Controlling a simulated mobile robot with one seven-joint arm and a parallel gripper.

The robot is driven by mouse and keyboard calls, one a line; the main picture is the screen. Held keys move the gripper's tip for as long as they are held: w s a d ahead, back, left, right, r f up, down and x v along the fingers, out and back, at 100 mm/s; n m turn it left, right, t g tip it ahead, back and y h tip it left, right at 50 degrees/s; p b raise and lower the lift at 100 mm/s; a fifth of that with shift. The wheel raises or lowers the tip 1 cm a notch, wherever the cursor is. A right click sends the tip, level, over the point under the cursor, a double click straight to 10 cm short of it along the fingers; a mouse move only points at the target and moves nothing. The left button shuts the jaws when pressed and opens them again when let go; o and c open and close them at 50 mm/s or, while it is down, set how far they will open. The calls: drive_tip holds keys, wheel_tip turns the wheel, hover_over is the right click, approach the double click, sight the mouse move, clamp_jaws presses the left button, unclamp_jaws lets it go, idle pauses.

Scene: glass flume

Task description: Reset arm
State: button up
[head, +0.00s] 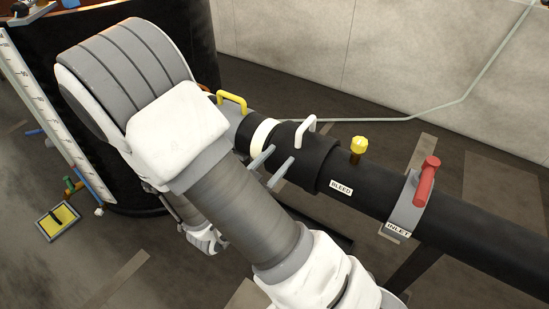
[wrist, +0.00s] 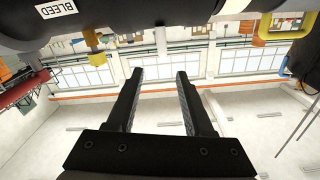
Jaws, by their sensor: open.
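My gripper (wrist: 160,76) shows in the wrist view with its two dark fingers apart and nothing between them. Beyond the fingers are a pale wall and windows. In the wrist view the pipe's underside or side runs along the top edge, with the BLEED label (wrist: 56,9) at upper left. The fingers look clear of the pipe.
The pipe carries a yellow knob (head: 358,147), a red handle (head: 428,178) on the INLET collar, a white handle (head: 306,128) and a yellow handle (head: 232,100). A large dark tank (head: 133,190) stands behind my arm. A yellow-topped tray (head: 58,221) lies on the floor at left.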

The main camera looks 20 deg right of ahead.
drive_tip(key=shift+s+a, duration=0.25)
drive_tip(key=shift+a, duration=0.05)
drive_tip(key=shift+w, duration=0.1)
drive_tip(key=w+a+r+n+y, duration=0.2)
drive_tip(key=w+a+y, duration=0.45)
drive_tip(key=y, duration=0.35)
drive_tip(key=s+a+r+n+y, duration=0.2)
drive_tip(key=a+r+n+y, duration=0.2)
drive_tip(key=r+y, duration=0.25)
drive_tip(key=s+d+r+n+g+h, duration=0.1)
drive_tip(key=s+d+r+n+g, duration=0.25)
drive_tip(key=s, duration=0.65)
drive_tip(key=s+d+r+n+g+h, duration=0.1)
drive_tip(key=s+d+r+n+g, duration=0.15)
drive_tip(key=s+d, duration=0.45)
wheel_tip(320, 180, up, 20)
drive_tip(key=s+a+p, duration=0.1)
drive_tip(key=s+p, duration=0.1)
drive_tip(key=p, duration=1.7)
drive_tip(key=shift+s+a+f+n+t, duration=0.15)
drive_tip(key=shift+s+a+n+t, duration=0.15)
drive_tip(key=shift+s+a, duration=0.1)
